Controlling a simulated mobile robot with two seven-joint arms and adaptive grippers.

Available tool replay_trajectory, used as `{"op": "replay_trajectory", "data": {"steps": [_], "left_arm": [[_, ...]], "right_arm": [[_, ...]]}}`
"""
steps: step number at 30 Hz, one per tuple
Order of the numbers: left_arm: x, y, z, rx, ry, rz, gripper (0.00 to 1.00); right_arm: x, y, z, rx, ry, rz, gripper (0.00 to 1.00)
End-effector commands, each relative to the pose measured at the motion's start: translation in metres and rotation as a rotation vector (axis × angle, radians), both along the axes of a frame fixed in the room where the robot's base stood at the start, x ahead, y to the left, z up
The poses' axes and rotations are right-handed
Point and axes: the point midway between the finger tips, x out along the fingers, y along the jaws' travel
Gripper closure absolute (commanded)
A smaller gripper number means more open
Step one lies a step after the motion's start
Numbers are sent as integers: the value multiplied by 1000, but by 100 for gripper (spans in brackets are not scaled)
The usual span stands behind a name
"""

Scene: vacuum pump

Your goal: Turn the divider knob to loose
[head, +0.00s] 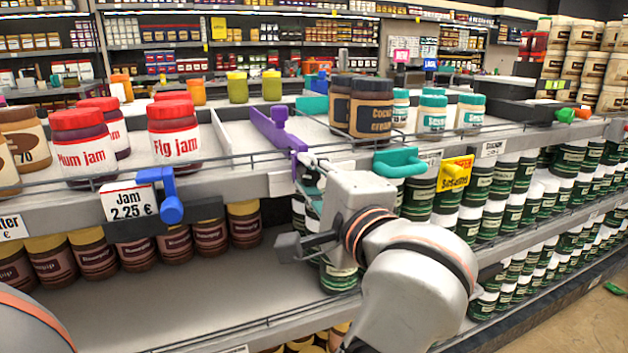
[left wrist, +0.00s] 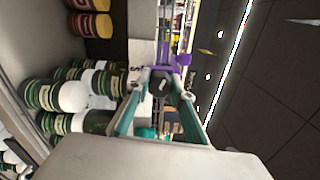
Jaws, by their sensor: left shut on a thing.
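A purple divider (head: 262,128) runs back along the shelf between the jam jars and the cocoa jars. A small purple peg (head: 279,115) stands up on it. Its purple knob at the shelf's front edge is mostly hidden by my left gripper (head: 309,164) in the head view. In the left wrist view, the teal fingers of my left gripper (left wrist: 160,87) are shut on the purple knob (left wrist: 156,72), with a dark round part between the fingertips. I cannot read the knob's setting. My right gripper is not in view.
A blue knob (head: 170,205) sticks out beside the jam price tag (head: 133,203), and a teal knob (head: 399,162) sits right of my gripper. A wire rail (head: 225,160) lines the shelf front. Jars of cocoa (head: 371,108) stand close behind. The lower shelf (head: 190,290) has bare room.

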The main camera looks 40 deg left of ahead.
Motion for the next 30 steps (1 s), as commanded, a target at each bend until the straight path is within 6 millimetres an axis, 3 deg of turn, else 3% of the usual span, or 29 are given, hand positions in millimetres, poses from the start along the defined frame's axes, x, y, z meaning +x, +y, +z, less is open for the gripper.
{"op": "replay_trajectory", "data": {"steps": [22, 23, 24, 30], "left_arm": [[0, 1, 1, -32, -80, 1, 99], [0, 1, 1, -32, -80, 1, 72], [0, 1, 1, -32, -80, 1, 62], [0, 0, 1, -32, -79, 1, 60]], "right_arm": [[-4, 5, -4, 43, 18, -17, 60], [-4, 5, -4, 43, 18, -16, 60], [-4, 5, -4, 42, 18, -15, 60], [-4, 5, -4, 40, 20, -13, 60]]}}
